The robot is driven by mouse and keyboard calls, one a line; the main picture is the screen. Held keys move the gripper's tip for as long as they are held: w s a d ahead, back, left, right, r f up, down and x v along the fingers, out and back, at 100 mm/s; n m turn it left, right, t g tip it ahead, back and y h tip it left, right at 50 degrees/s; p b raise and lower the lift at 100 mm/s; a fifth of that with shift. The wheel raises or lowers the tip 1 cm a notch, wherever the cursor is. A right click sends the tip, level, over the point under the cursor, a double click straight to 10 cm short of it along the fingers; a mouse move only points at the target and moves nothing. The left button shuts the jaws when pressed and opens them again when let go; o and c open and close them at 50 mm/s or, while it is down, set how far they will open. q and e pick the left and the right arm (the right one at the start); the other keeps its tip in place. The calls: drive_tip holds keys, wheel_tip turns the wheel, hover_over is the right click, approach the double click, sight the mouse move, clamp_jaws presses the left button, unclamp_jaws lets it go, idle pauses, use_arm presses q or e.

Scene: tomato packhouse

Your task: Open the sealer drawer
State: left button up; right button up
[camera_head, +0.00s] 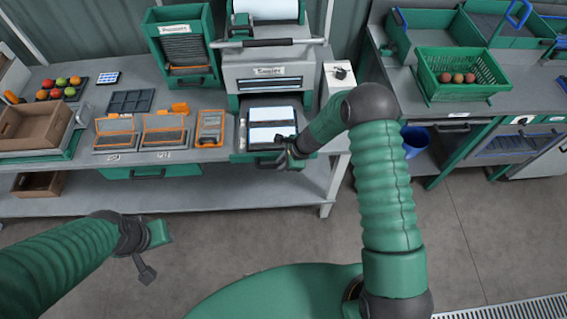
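The sealer (270,72) is a grey and green machine on the bench, labelled "Sealer". Its drawer (240,157) is at the bench's front edge below the machine. It stands out toward me, with two pale panels showing in it. My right gripper (284,160) is at the drawer's front, by the handle, seen from above and small. Whether its fingers are closed around the handle is too small to tell. My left gripper (152,253) hangs over the floor at the lower left, its fingers apart and empty, away from the bench.
Orange-framed trays (117,134) lie on the bench left of the drawer. A brown crate (32,126) and a tray of tomatoes (62,88) are farther left. A green basket (460,75) stands on the right bench. The floor in front is clear.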

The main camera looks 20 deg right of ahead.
drive_tip(key=o, duration=0.4)
drive_tip(key=shift+a+r, duration=0.2)
drive_tip(key=shift+s, duration=0.15)
drive_tip(key=shift+d+r, duration=0.1)
use_arm(q)
drive_tip(key=shift+s+a+f+b, duration=0.15)
drive_tip(key=shift+a+f+b, duration=0.15)
drive_tip(key=shift+f+b, duration=0.35)
use_arm(e)
drive_tip(key=v, duration=1.6)
drive_tip(key=shift+r, duration=0.2)
use_arm(q)
drive_tip(key=shift+d, duration=0.1)
use_arm(e)
drive_tip(key=shift+s, duration=0.15)
